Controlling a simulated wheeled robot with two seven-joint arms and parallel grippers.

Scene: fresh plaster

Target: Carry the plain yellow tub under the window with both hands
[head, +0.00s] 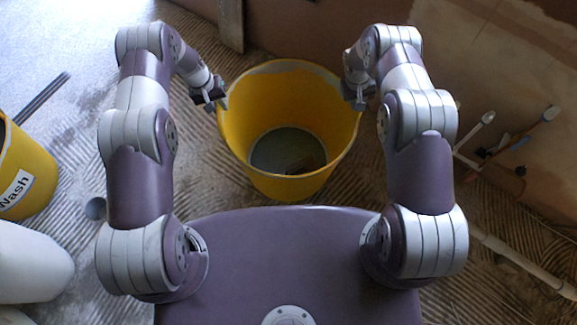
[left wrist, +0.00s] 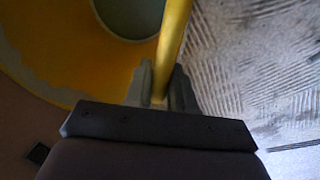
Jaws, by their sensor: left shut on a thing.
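The plain yellow tub (head: 238,118) is upright in front of my base in the head view, with a grey patch on its far rim and a greyish bottom inside. My left gripper (head: 222,98) is shut on its left rim. In the left wrist view the fingers (left wrist: 160,90) close on the yellow rim (left wrist: 174,40) from both sides. My right gripper (head: 354,95) is at the right rim of the tub; its fingers are too small and dark to tell whether they grip it. Whether the tub is clear of the floor cannot be told.
A yellow tub marked "Wash" (head: 30,165) stands at the left edge, with a white rounded container (head: 30,262) below it. Dark bars (head: 42,98) lie on the ridged floor (head: 75,135). Pipes with pale ends (head: 488,118) stick out at the right wall. A board (head: 231,25) stands behind.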

